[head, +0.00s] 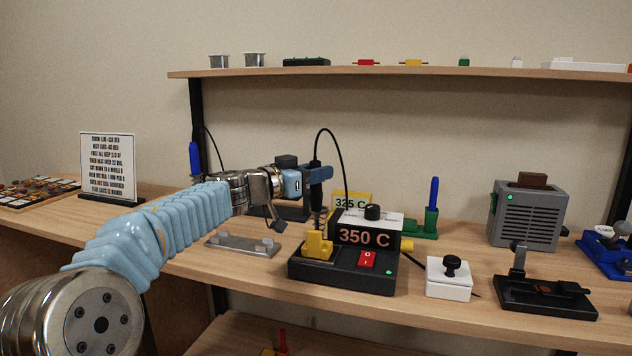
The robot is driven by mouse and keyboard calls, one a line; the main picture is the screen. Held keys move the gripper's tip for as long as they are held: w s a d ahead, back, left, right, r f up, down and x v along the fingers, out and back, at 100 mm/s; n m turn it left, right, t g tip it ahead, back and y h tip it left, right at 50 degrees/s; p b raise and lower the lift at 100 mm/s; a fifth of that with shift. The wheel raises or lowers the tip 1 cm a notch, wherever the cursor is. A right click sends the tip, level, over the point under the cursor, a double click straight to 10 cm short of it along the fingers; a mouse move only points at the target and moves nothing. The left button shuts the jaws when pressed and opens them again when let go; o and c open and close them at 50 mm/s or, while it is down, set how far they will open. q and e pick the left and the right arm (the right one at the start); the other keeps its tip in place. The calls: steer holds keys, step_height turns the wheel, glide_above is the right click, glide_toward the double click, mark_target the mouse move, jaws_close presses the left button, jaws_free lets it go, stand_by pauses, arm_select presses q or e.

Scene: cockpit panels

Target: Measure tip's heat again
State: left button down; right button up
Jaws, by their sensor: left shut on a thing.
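My left gripper (318,174) is shut on the black soldering iron (316,196), near the middle of the view. The iron is roughly upright, its cable arching up from the top and down behind the station. Its lower end is just above or behind the yellow holder (318,245); I cannot tell whether they touch, and the tip is not clear. The black soldering station (340,272) shows 350 C and has a red switch (367,259) and a black knob. A yellow display (350,200) reading 325 C stands partly hidden behind it. My right gripper is not in view.
A metal plate (243,244) lies left of the station. A white box with a black knob (449,278), a black fixture (545,296) and a grey toaster-like box (527,215) stand to the right. A green stand (424,224) is behind. A shelf (400,71) runs above.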

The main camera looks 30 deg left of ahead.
arm_select(q)
step_height(320, 180, up, 6)
steer(key=p, duration=0.3)
step_height(320, 180, up, 8)
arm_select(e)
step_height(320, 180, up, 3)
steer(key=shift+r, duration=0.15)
